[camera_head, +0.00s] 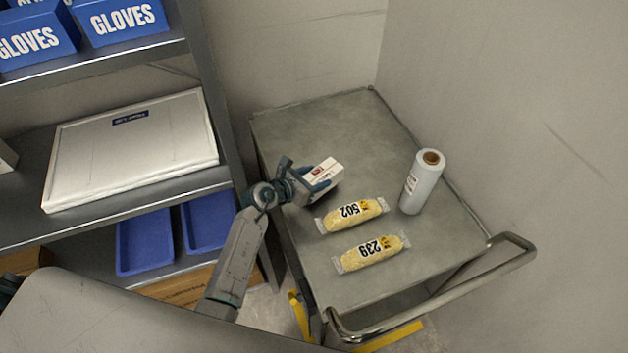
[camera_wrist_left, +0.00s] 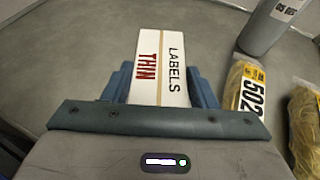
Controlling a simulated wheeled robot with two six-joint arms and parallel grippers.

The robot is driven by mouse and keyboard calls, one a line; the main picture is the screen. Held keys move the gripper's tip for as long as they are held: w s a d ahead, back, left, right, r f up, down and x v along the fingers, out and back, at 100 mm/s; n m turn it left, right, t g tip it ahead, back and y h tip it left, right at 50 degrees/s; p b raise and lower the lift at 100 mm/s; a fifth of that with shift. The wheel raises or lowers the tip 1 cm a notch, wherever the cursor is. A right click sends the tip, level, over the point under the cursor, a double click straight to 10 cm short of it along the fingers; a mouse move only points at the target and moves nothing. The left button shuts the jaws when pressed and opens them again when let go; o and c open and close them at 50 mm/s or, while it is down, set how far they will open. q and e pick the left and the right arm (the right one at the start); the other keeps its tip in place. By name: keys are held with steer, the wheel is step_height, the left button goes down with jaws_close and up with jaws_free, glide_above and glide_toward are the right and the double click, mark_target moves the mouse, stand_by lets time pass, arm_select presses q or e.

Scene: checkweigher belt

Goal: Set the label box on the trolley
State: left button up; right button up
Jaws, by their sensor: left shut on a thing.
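The label box (camera_head: 327,171) is small and white, with red and black print. In the left wrist view the label box (camera_wrist_left: 160,62) reads "LABELS" and "THIN" and sits between the two fingers. My left gripper (camera_head: 314,182) is shut on it, over the left part of the trolley top. The grey metal trolley (camera_head: 310,122) stands right of the shelf. I cannot tell whether the box touches the trolley top. My right gripper is not in view.
Two yellow packs, marked 502 (camera_head: 352,214) and 239 (camera_head: 370,252), lie nearer the trolley handle (camera_head: 440,292). A white wrap roll (camera_head: 422,182) stands upright at the right. The far trolley top is clear. A shelf (camera_head: 95,235) with blue bins stands left.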

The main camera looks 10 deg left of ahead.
arm_select(q)
step_height(320, 180, down, 2)
steer(key=shift+f, duration=0.25)
steer(key=shift+f, duration=0.1)
steer(key=shift+f, duration=0.15)
steer(key=o, duration=1.2)
steer(key=shift+s+r, duration=0.15)
steer(key=shift+r, duration=0.1)
steer(key=b+v, duration=0.2)
steer(key=v, duration=0.9)
steer(key=shift+s+a, duration=0.1)
steer(key=shift+a, duration=0.05)
steer(key=shift+s+a+r, duration=0.1)
steer(key=shift+s+r, duration=0.1)
